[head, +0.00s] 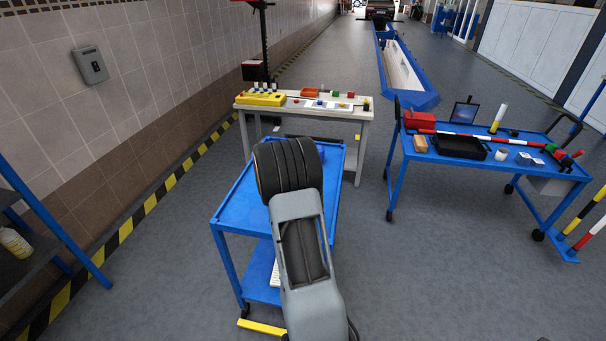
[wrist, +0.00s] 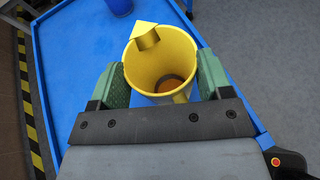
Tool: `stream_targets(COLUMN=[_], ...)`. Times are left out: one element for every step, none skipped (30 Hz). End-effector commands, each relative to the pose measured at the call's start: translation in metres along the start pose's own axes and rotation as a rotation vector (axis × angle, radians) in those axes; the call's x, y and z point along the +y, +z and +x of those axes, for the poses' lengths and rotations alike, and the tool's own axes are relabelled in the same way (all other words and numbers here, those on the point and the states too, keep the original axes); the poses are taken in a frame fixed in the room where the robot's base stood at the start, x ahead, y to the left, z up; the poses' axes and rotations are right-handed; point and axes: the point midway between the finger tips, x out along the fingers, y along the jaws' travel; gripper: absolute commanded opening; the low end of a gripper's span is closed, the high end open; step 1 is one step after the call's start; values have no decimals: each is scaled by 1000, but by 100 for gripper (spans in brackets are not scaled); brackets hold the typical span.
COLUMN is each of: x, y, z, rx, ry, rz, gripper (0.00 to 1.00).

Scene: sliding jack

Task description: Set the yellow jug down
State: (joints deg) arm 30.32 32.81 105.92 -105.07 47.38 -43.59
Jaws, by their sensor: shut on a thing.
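The yellow jug (wrist: 147,76) is between the green pads of my gripper (wrist: 165,88) in the wrist view. I look down into its open top, and some brown shows at its bottom. My gripper is shut on the jug's sides. The blue cart top (wrist: 72,75) lies beneath the jug; I cannot tell whether the jug touches it. In the head view my arm hides the jug and the gripper, and the blue cart (head: 240,203) stands under the arm.
A blue cup-like thing (wrist: 120,6) is on the cart's far part. Behind the cart is a pale workbench (head: 353,116) with small coloured parts. A second blue cart (head: 410,150) with tools stands to the right. Open floor (head: 420,270) lies between the carts and in front.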

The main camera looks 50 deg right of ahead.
Motion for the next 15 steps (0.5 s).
stream_targets(x=[0, 0, 0, 0, 0, 0, 0, 0, 0, 0, 0, 0, 0, 0, 0], y=[1, 0, 0, -1, -2, -3, -4, -3, -3, -3, -3, -3, -3, -3, -2], z=[0, 0, 0, 0, 1, 1, 2, 1, 1, 1, 1, 1, 1, 1, 1], rx=[-1, -1, -1, -1, -1, -1, -1, 0, 0, 0, 0, 0, 0, 0, 0], ry=[0, 0, 0, 0, 0, 0, 0, 0, 0, 0, 0, 0, 0, 0, 0], rz=[0, 1, 0, 0, 0, 0, 0, 0, 0, 0, 0, 0, 0, 0, 0], gripper=[22, 22, 22, 22, 22, 22, 22, 75, 79, 82, 85, 88, 91, 94, 98])
